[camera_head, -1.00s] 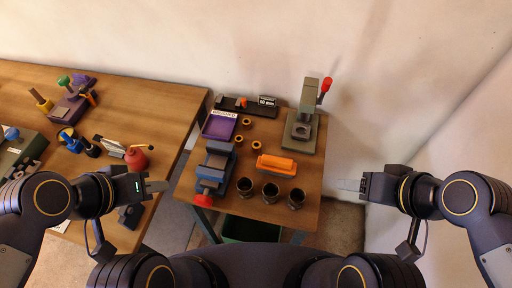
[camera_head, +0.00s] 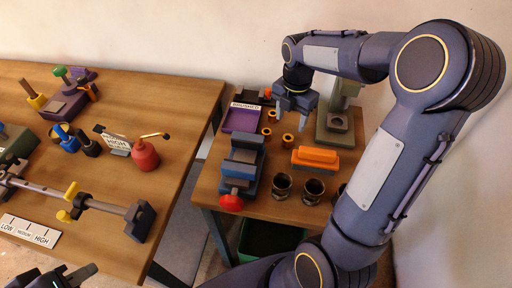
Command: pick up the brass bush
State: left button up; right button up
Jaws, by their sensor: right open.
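Three small brass bushes stand on the small wooden table: one at the back (camera_head: 272,116), one at the left (camera_head: 266,132) and one at the front right (camera_head: 288,139). My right gripper (camera_head: 290,118) is open and points down over the bushes, its fingers above and behind the front right one. Nothing shows between its fingers. My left gripper (camera_head: 78,274) is at the bottom left edge, partly cut off, and its jaw opening is unclear.
A purple tray (camera_head: 240,119) and a blue vise (camera_head: 242,163) stand left of the bushes. An orange block (camera_head: 315,158), dark metal cups (camera_head: 282,186) and a green press (camera_head: 337,124) stand right and in front. My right arm hides the table's right side.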

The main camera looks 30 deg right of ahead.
aim_at(288, 137)
jog(key=shift+w+f, duration=0.25)
jog(key=shift+f, duration=0.25)
jog(key=shift+a+f, duration=0.1)
jog(key=shift+f, duration=0.25)
jog(key=f, duration=0.3)
jog(key=s+f, duration=0.1)
jog(key=f, duration=0.1)
jog(key=shift+f, duration=0.25)
jog(key=shift+w+f, duration=0.1)
jog(key=shift+f, duration=0.4)
jog(key=c, duration=1.1)
jog(key=shift+r, duration=0.1)
